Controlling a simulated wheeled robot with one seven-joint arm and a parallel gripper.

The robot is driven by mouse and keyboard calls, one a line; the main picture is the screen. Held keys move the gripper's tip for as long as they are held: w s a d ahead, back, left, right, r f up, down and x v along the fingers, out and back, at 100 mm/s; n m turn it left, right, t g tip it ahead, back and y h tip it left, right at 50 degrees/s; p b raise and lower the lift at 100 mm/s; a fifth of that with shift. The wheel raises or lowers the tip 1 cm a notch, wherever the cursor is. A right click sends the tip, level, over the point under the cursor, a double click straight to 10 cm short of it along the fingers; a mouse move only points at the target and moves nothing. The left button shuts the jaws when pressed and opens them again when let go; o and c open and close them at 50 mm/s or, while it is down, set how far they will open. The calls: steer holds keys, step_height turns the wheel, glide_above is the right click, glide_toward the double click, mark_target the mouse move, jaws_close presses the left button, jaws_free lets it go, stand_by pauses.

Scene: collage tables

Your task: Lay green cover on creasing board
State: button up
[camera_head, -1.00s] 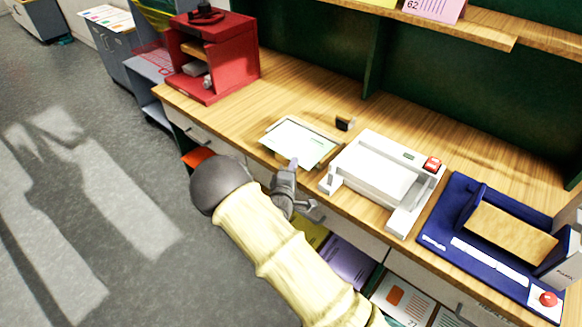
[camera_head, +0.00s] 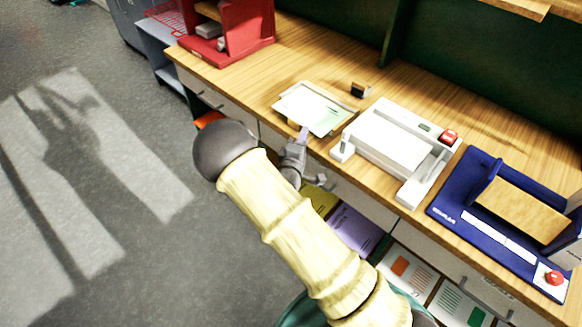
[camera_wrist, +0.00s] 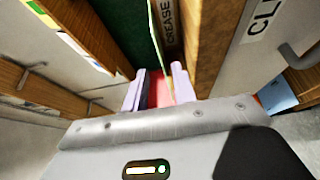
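The green cover (camera_head: 318,112) is a pale green and white sheet lying flat over the creasing board (camera_head: 288,90), a low light board at the desk's front edge. The wrist view shows the cover (camera_wrist: 155,35) almost edge-on, as a thin green-white line beside the board's front, labelled "CREASE" (camera_wrist: 168,22). My gripper (camera_head: 302,136) is at the front edge of the cover. In the wrist view my gripper (camera_wrist: 158,85) has its two pale fingers apart, one on each side of the cover's edge line. Whether either finger touches the cover cannot be told.
A white machine (camera_head: 395,145) with a red button stands right of the board, and a blue device (camera_head: 495,220) farther right. A small dark block (camera_head: 360,90) sits behind. A red box-like stand (camera_head: 240,35) is at the left. Drawers and slots with sheets lie below the desk edge.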

steer(key=b+v, duration=0.2)
steer(key=v, duration=1.2)
steer(key=shift+s, duration=0.3)
steer(key=w+d+r+m+g+y+p, duration=0.2)
steer(key=d+m+g+y, duration=0.1)
steer(key=d+m+g, duration=0.55)
steer(key=s+d+r+m+g+y+p, duration=0.1)
steer(key=s+d+r+m+g+p, duration=0.1)
steer(key=s+d+r+m+g, duration=0.4)
steer(key=s+d+r+m, duration=0.1)
steer(key=s+d+r, duration=0.3)
steer(key=s+d, duration=0.2)
steer(key=shift+s+p, duration=0.35)
steer(key=shift+s, duration=0.2)
steer(key=shift+d+r+g, duration=0.1)
steer(key=shift+g, duration=0.15)
